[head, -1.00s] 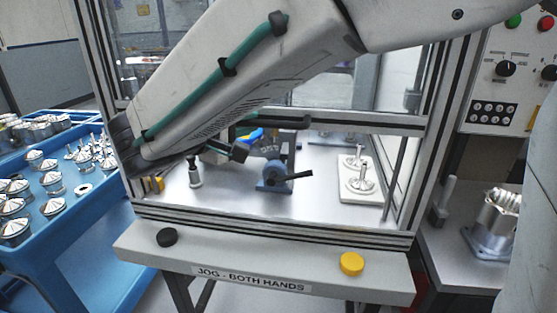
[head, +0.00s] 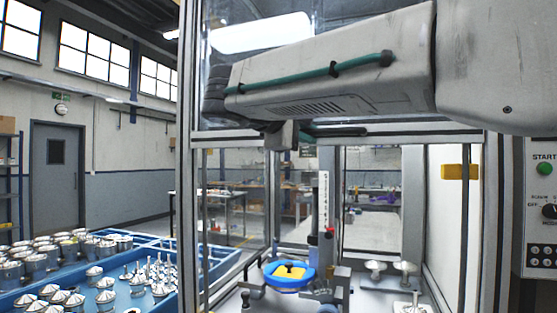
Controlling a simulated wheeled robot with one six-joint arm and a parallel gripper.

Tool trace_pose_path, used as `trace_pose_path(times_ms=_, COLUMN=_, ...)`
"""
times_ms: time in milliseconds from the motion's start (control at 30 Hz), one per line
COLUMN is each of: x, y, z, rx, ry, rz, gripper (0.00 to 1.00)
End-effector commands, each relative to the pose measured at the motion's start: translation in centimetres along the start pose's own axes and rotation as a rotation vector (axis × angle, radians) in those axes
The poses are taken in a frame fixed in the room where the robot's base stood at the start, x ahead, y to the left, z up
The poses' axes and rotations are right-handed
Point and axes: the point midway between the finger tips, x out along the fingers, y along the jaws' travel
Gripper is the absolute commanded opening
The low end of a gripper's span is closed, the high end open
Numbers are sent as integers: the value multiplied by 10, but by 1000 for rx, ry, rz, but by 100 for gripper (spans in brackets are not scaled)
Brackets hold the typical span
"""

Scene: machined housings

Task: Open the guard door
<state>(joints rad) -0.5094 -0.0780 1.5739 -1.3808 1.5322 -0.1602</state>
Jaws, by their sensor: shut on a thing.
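The guard door is a clear panel in an aluminium frame, with a horizontal bottom rail (head: 400,137) crossing the machine's front. A dark bar handle (head: 338,131) sits on this rail. My gripper (head: 287,134) is at the handle's left end, below my forearm, and is shut on it. The fingertips are small and partly hidden, so the exact contact is unclear. Below the rail, the inside of the machine shows, with a blue and yellow round part (head: 289,275) on its bed. My forearm hides much of the upper panel.
A blue cart (head: 222,262) with several metal parts stands at the left. A control panel (head: 541,205) with a green button is at the right edge. Posts (head: 188,200) of the machine frame stand either side of the opening. Open floor lies behind the cart.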

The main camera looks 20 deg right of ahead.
Motion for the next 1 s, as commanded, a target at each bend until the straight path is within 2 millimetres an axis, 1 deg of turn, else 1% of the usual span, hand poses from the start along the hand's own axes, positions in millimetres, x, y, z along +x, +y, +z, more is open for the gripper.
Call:
trace_pose_path(times_ms=33, x=4, y=5, z=3, rx=3, ry=-7, rz=-1, gripper=0)
trace_pose_path(times_ms=200, x=10, y=13, z=8, rx=5, ry=-19, rz=-2, gripper=0)
trace_pose_path(times_ms=533, x=10, y=13, z=9, rx=4, ry=-21, rz=-2, gripper=0)
trace_pose_path(times_ms=567, x=10, y=13, z=9, rx=4, ry=-20, rz=-1, gripper=23)
trace_pose_path(times_ms=600, x=10, y=13, z=9, rx=4, ry=-20, rz=-1, gripper=34)
trace_pose_path(times_ms=633, x=10, y=13, z=9, rx=4, ry=-20, rz=-2, gripper=36)
trace_pose_path(times_ms=867, x=10, y=13, z=8, rx=3, ry=-20, rz=-2, gripper=36)
trace_pose_path(times_ms=1000, x=2, y=13, z=8, rx=3, ry=-18, rz=-2, gripper=36)
